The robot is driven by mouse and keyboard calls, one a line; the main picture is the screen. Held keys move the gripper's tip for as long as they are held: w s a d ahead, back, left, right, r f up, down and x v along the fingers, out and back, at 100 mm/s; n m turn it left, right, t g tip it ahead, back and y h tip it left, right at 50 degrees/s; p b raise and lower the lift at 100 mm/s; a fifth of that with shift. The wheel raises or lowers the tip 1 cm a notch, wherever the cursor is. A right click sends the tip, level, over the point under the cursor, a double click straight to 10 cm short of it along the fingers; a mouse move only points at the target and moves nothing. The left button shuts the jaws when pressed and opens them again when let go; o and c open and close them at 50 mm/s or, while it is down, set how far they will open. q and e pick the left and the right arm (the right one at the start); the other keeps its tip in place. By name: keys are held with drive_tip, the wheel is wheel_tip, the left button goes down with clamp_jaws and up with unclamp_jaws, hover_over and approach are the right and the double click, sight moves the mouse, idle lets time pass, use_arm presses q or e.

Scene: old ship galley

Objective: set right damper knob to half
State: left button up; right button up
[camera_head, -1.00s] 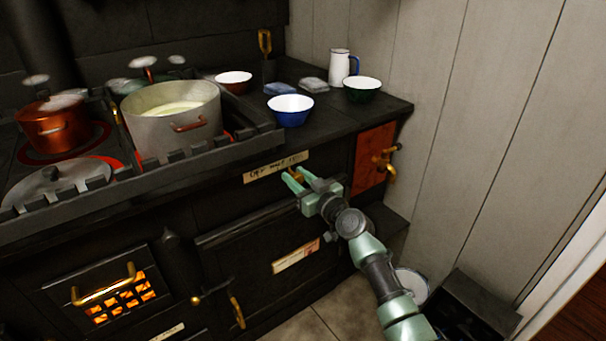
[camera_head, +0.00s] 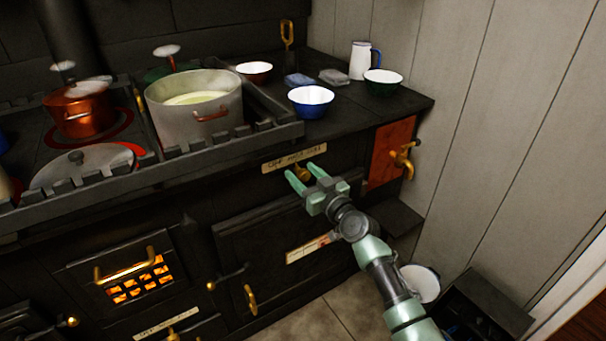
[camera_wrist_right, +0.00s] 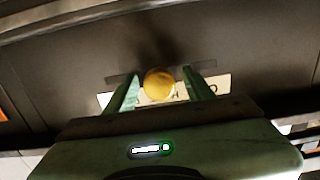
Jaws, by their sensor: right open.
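The brass damper knob (camera_head: 302,172) sits on the dark stove front, just under a handwritten cream label (camera_head: 294,158). In the right wrist view it is a round yellow knob (camera_wrist_right: 159,83), with the label (camera_wrist_right: 180,93) partly hidden behind it. My right gripper (camera_head: 302,171) is open at the knob, one finger on each side. In the right wrist view the fingers (camera_wrist_right: 161,88) show gaps on both sides of the knob. How the knob is turned cannot be told. My left gripper is not in view.
A black rail (camera_head: 160,160) edges the hob, with a large pot (camera_head: 194,115) behind it. A blue bowl (camera_head: 311,101) stands on the top above the knob. An oven door (camera_head: 270,245) lies below.

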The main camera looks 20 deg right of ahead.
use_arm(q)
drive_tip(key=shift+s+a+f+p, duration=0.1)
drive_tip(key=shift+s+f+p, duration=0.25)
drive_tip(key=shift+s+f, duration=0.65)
use_arm(e)
drive_tip(key=v, duration=0.7)
drive_tip(key=shift+s, duration=0.35)
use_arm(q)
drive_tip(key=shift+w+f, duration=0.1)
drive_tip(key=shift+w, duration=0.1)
